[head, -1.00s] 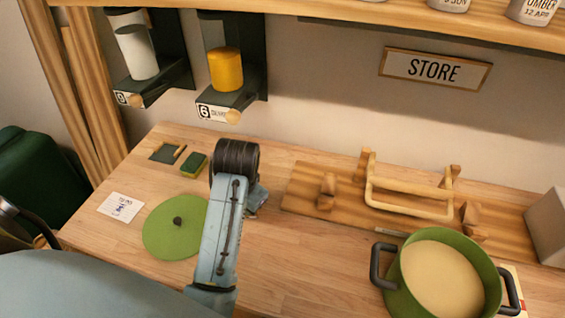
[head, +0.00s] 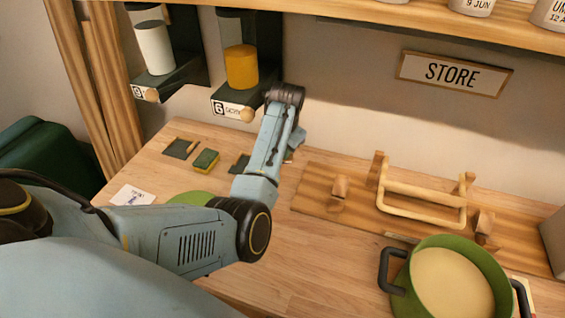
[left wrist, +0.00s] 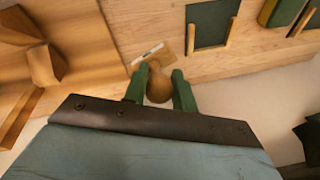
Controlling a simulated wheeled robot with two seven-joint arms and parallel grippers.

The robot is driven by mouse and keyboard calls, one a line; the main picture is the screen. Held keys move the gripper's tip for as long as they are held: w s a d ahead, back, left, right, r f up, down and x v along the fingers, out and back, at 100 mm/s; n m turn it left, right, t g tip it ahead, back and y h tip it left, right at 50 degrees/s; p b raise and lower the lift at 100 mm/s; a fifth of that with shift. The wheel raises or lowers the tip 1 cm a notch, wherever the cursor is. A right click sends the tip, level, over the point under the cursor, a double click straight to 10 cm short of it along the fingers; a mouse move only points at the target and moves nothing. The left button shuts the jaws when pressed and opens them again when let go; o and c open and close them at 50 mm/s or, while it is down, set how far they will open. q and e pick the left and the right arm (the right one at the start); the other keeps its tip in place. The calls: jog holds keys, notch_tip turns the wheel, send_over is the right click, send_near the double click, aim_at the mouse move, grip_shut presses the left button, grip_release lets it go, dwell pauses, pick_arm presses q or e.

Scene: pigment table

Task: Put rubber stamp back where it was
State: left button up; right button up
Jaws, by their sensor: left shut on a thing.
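The rubber stamp shows in the left wrist view as a round wooden knob (left wrist: 159,86) on a flat wooden base with a white label. My left gripper (left wrist: 158,78) has its green fingers closed on the two sides of the knob. The base seems to be over the wooden table, but I cannot tell whether it touches. In the head view my left gripper is mostly hidden behind my wrist, and the stamp cannot be made out. A dark pad with wooden rails (left wrist: 212,24) lies beside the stamp in the wrist view. My right gripper is not in view.
In the head view, a dark pad (head: 181,148), a green-yellow sponge (head: 206,160) and another dark pad (head: 238,165) lie left of my wrist. A wooden rack (head: 422,195) and green pot (head: 441,282) stand right. Dispensers hang above, including a yellow one (head: 241,68).

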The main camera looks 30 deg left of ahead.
pick_arm(q)
jog(key=shift+w+x, duration=0.2)
jog(key=shift+x, duration=0.95)
jog(key=shift+d+f, duration=0.1)
jog(key=shift+f, duration=0.5)
jog(key=shift+d+x, duration=0.2)
jog(key=shift+x, duration=1.05)
jog(key=shift+f, duration=0.55)
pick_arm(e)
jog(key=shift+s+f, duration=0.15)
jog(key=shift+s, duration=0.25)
pick_arm(q)
jog(key=shift+f, duration=0.1)
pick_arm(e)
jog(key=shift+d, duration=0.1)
pick_arm(q)
jog(key=o, duration=0.8)
